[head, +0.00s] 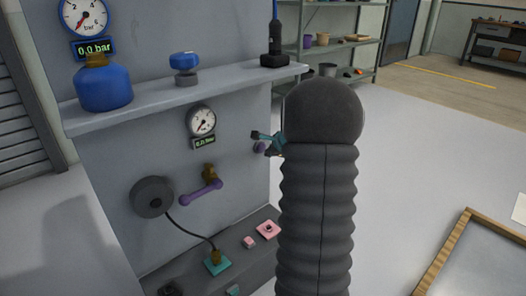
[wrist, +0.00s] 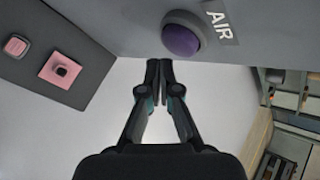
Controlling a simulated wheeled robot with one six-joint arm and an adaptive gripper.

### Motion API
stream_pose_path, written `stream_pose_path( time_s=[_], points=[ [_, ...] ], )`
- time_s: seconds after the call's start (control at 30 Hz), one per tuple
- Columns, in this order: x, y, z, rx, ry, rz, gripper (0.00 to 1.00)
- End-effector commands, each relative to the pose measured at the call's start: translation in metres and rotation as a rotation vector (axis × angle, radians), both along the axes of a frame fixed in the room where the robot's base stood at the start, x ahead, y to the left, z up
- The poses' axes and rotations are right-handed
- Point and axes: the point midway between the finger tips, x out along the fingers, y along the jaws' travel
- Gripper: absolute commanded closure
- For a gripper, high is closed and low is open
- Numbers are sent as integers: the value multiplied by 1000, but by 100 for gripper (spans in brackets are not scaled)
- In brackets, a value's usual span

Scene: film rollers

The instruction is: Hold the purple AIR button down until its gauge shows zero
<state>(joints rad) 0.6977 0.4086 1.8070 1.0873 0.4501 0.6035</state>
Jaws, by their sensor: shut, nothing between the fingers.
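The purple AIR button (wrist: 181,36) sits in a grey ring on the panel, beside a label reading AIR (wrist: 219,27). My gripper (wrist: 160,66) is shut and empty, its fingertips just below the button in the wrist view and not over it. A round gauge (head: 202,121) is on the panel to the left of the button. Its small display (head: 204,142) seems to read 0.0 bar, but is hard to read.
A shelf (head: 190,92) above holds a blue bottle (head: 104,89) with a second gauge (head: 83,17) reading 0.0 bar. A purple-handled valve (head: 201,192) and a dark round disc (head: 152,197) stick out below. Pink pieces (head: 268,230) sit on the lower ledge.

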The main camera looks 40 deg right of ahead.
Motion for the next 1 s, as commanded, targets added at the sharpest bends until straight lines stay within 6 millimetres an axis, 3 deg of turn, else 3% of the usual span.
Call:
stream_pose_path(
  time_s=[0.33, 1.0],
  points=[
    [-3, 0, 0, -1, -1, 0, 100],
    [-50, -4, 0, -1, 0, 1, 100]
  ],
)
